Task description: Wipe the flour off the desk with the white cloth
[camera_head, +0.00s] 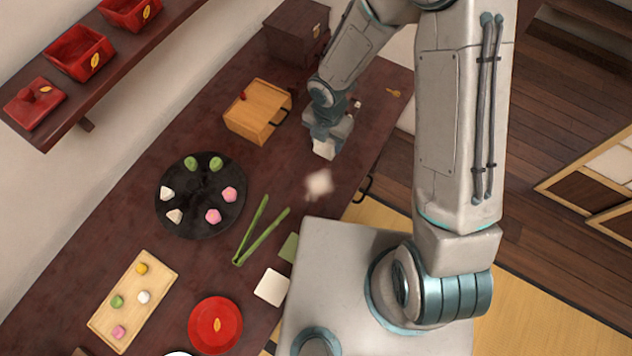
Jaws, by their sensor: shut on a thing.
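The dark red-brown desk (120,240) runs diagonally across the view. A pale patch of flour (319,183) lies on it near its right edge. My gripper (325,139) points down just above and beyond the flour in the picture. It is shut on the white cloth (324,151), a small pale piece showing below the jaws. The fingertips are small and partly hidden by my wrist. I cannot tell whether the cloth touches the desk.
A wooden box (257,112) stands left of my gripper. A black round plate (190,222) holds several sweets. Green tongs (256,238), a white square (271,287), a red plate (231,337) and a wooden tray (105,325) lie nearer. A dark box (295,32) stands at the far end.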

